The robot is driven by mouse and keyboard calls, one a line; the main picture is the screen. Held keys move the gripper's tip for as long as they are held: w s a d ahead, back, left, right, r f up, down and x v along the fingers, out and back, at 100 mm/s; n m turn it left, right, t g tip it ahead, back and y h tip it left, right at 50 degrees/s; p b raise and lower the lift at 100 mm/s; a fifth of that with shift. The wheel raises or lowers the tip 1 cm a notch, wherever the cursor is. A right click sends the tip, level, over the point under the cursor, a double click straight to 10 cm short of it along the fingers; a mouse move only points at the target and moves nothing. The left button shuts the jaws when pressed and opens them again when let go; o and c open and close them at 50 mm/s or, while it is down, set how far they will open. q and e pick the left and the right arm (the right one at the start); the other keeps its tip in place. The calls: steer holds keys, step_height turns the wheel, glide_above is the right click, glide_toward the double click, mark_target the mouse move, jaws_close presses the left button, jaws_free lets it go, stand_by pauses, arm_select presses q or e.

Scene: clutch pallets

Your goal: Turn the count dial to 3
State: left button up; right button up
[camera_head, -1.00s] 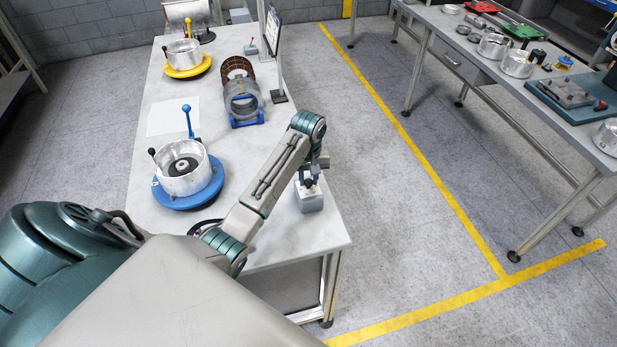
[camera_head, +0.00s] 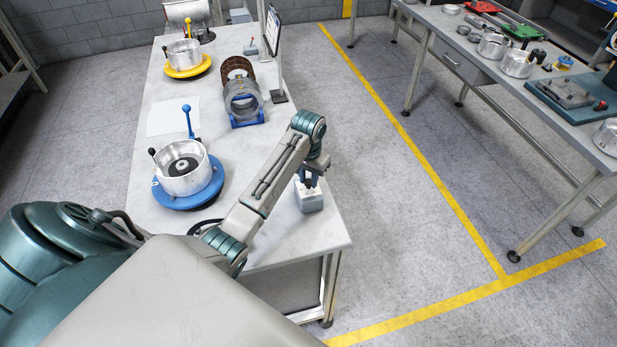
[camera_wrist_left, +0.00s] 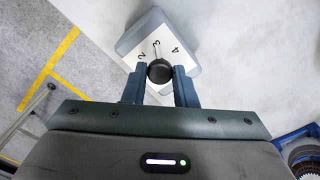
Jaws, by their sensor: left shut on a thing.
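The count dial is a black round knob (camera_wrist_left: 159,71) on a small pale box (camera_head: 308,201) at the right front edge of the near table. In the left wrist view the box's white top face (camera_wrist_left: 180,35) shows the numbers 2, 3 and 4. My left gripper (camera_head: 309,184) is shut on the knob, one blue finger on each side, as the left wrist view (camera_wrist_left: 159,76) shows. In the head view the gripper mostly hides the knob. My right gripper is not in view.
A second bench (camera_head: 460,40) stands across the aisle.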

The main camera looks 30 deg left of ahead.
arm_select(q)
steer(key=shift+s+f, duration=0.1)
stand_by(0.3)
steer(key=o, duration=1)
